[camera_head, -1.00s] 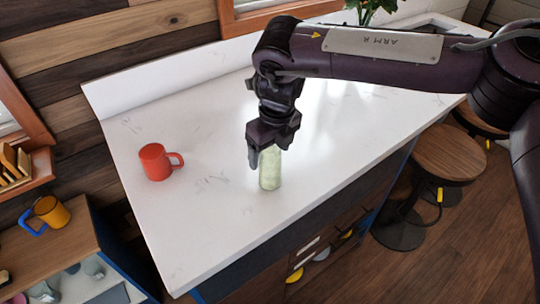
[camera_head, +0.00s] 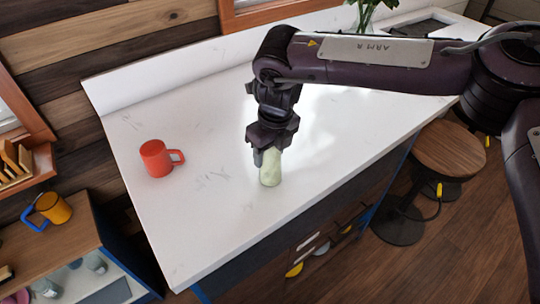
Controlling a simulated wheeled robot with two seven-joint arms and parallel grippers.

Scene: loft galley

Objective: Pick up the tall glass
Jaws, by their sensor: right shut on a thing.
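The tall glass (camera_head: 270,169) is pale green and stands upright on the white counter, near its front edge. My right gripper (camera_head: 266,152) comes down from above and is shut on the upper part of the glass. The fingers hide the glass's top. I cannot tell whether its base is still touching the counter. My left gripper is not in the head view.
A red mug (camera_head: 157,159) stands on the white counter (camera_head: 215,225) to the left of the glass. A yellow mug (camera_head: 52,208) sits on a lower wooden shelf at the left. Stools (camera_head: 447,150) stand on the floor at the right. A plant (camera_head: 366,14) is at the back.

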